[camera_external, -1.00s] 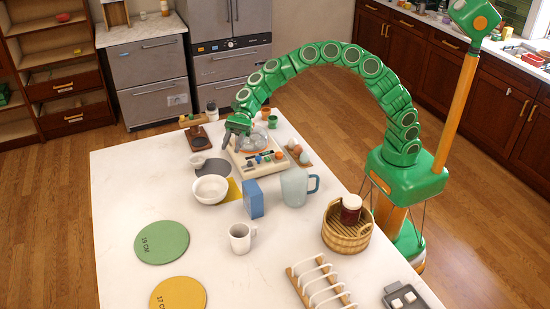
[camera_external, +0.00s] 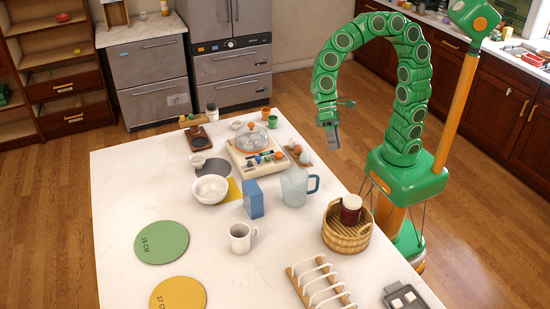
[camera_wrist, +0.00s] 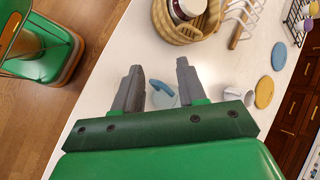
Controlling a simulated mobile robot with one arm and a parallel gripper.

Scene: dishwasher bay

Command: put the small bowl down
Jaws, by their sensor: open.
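A small white bowl (camera_external: 236,124) sits on the white worktop near its back edge, behind the device with the clear dome. My gripper (camera_external: 333,146) is raised in the air off the worktop's right side, well away from both bowls. In the wrist view its two grey fingers (camera_wrist: 157,85) are apart with nothing held between them. Neither bowl can be made out in the wrist view.
A domed device (camera_external: 255,148), blue box (camera_external: 253,199), pitcher (camera_external: 294,187), mug (camera_external: 241,238) and wooden basket (camera_external: 346,236) stand on the worktop. Green (camera_external: 162,242) and yellow (camera_external: 178,294) discs lie at the front left. The left back of the worktop is clear.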

